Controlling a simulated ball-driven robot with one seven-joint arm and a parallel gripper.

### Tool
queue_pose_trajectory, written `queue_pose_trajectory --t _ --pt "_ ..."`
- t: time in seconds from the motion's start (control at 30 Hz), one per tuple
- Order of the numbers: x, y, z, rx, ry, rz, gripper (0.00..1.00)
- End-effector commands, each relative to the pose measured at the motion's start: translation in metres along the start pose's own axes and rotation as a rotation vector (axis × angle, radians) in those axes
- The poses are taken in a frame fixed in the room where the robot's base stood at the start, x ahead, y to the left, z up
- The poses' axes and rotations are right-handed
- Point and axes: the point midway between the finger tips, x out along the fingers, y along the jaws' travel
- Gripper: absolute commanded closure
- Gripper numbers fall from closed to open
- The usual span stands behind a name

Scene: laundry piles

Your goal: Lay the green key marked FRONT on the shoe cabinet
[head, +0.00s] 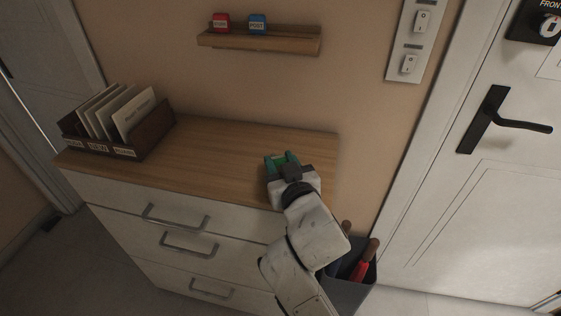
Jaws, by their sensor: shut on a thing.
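My gripper (283,161) is over the right part of the cabinet top, shut on a green thing (281,159), which fits the green key. Only a small part of it shows between the fingers, and I cannot read any marking on it. I cannot tell whether it touches the cabinet top or hangs just above it.
A wooden letter box (152,134) with envelopes stands at the cabinet's left end. A wall shelf (262,40) holds a red (221,22) and a blue block (257,24). A grey bin (352,290) with umbrellas stands right of the cabinet, near a white door (480,190). The middle top is clear.

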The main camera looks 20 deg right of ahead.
Motion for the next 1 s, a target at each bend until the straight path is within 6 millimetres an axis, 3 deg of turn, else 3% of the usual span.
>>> queue_pose_trajectory --t 0.1,0.43,0.47,0.5,0.77,1.0 --pt "0.0013 -0.0004 0.0088 0.000 0.000 0.000 0.94" --pt "0.0014 -0.0007 0.0096 0.000 0.000 0.000 0.94" --pt "0.0014 -0.0007 0.0096 0.000 0.000 0.000 0.60" --pt "0.0014 -0.0007 0.0096 0.000 0.000 0.000 0.56" --pt "0.0014 -0.0008 0.0096 0.000 0.000 0.000 0.31" --pt "0.0010 -0.0008 0.0098 0.000 0.000 0.000 0.31"
